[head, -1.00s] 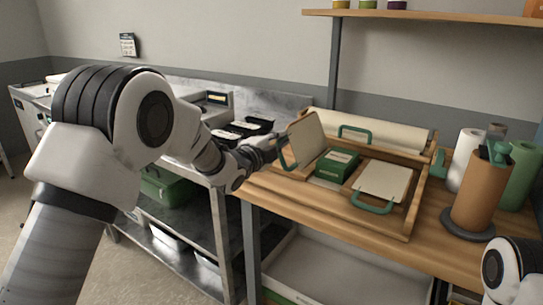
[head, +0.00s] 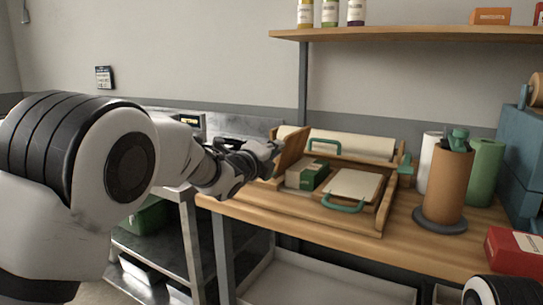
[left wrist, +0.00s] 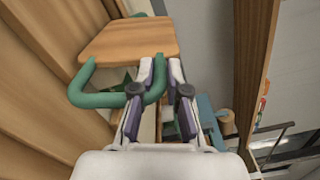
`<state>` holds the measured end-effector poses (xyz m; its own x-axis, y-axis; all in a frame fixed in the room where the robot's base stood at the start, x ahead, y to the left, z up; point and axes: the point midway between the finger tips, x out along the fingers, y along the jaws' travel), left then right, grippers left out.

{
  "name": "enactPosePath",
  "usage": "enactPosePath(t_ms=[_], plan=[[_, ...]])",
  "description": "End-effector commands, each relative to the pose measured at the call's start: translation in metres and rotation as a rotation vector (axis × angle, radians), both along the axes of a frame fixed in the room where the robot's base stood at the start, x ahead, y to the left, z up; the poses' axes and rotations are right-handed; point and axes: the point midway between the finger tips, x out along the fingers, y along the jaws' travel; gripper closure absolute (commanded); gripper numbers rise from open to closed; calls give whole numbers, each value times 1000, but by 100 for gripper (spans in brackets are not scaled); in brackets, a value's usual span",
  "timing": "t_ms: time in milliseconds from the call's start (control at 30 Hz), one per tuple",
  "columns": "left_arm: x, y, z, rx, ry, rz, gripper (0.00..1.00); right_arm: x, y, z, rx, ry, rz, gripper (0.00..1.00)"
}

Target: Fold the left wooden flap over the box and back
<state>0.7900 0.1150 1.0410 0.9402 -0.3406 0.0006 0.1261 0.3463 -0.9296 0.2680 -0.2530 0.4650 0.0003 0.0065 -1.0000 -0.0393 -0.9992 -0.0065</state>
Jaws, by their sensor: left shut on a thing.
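The left wooden flap (head: 291,150) stands raised at the left side of the wooden folding frame (head: 300,219), its top leaning a little right. In the left wrist view the flap (left wrist: 130,41) is a tan board with a green handle (left wrist: 97,98). My left gripper (head: 268,154) is at the flap's outer side; its fingers (left wrist: 161,76) are shut on the handle. The green box (head: 312,175) lies in the middle of the frame, to the right of the flap. My right gripper is out of view; only part of my right arm shows.
The right flap (head: 357,184) lies flat with its green handle (head: 343,206) in front. The back flap's handle (head: 325,147) is behind the box. A brown holder (head: 446,184), a green roll (head: 487,167) and a red box (head: 515,252) stand at right. A shelf (head: 400,35) hangs above.

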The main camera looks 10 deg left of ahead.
Motion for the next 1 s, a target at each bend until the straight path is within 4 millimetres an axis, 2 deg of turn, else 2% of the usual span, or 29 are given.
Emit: enactPosePath(t_ms=[467,500,567,867,1000], plan=[[0,-2,0,-1,-1,-2,100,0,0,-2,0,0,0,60],[0,-2,0,-1,-1,-2,79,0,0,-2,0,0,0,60],[0,-2,0,-1,-1,-2,61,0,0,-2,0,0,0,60],[-1,-1,0,-2,1,-1,61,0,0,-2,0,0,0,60],[-15,4,0,-1,2,-1,61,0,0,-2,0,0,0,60]])
